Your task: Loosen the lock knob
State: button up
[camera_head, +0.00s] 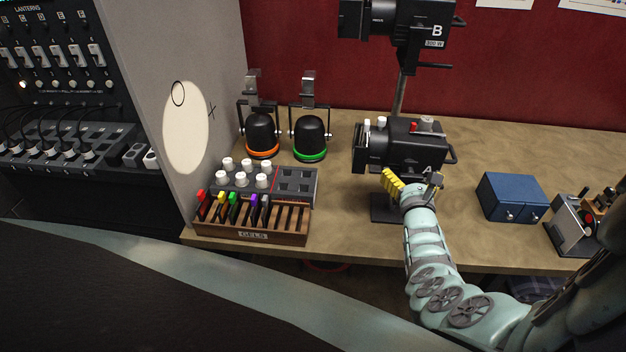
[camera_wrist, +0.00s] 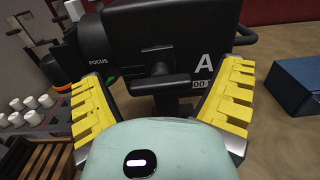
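The black lantern marked A (camera_head: 400,150) stands on the bench on a dark base (camera_head: 384,208). It fills the upper part of the wrist view (camera_wrist: 180,30), where the word FOCUS shows on its barrel. A black T-shaped handle (camera_wrist: 160,84), which looks like the lock knob, sticks out below its body. My gripper (camera_head: 413,182) is at the near side of lantern A. Its yellow-padded fingers are spread open, one on each side of the handle in the wrist view (camera_wrist: 158,88), with gaps to both. In the head view I cannot make out the handle.
Lantern B (camera_head: 405,22) is on a pole behind. Two black lamps with orange (camera_head: 262,140) and green (camera_head: 309,140) rings stand left. A wooden gel rack (camera_head: 252,237) and a tray of white knobs (camera_head: 300,183) sit front left. A blue box (camera_head: 512,195) stands right.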

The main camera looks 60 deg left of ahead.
jog(key=c, duration=1.2)
jog(key=shift+b, duration=0.3)
jog(key=shift+f+n+b, duration=0.15)
jog(key=shift+n+b, duration=0.65)
jog(key=shift+n, duration=0.3)
jog(key=n+b, duration=0.2)
jog(key=shift+f+n, duration=0.1)
jog(key=shift+n, duration=0.3)
jog(key=n+b, duration=0.5)
jog(key=n, duration=0.1)
jog(key=shift+s+a, duration=0.1)
jog(key=shift+a, duration=0.05)
jog(key=n+b, duration=0.5)
jog(key=n, duration=0.1)
jog(key=shift+n+b, duration=0.3)
jog(key=n+b, duration=0.3)
jog(key=n, duration=0.2)
jog(key=shift+n, duration=0.3)
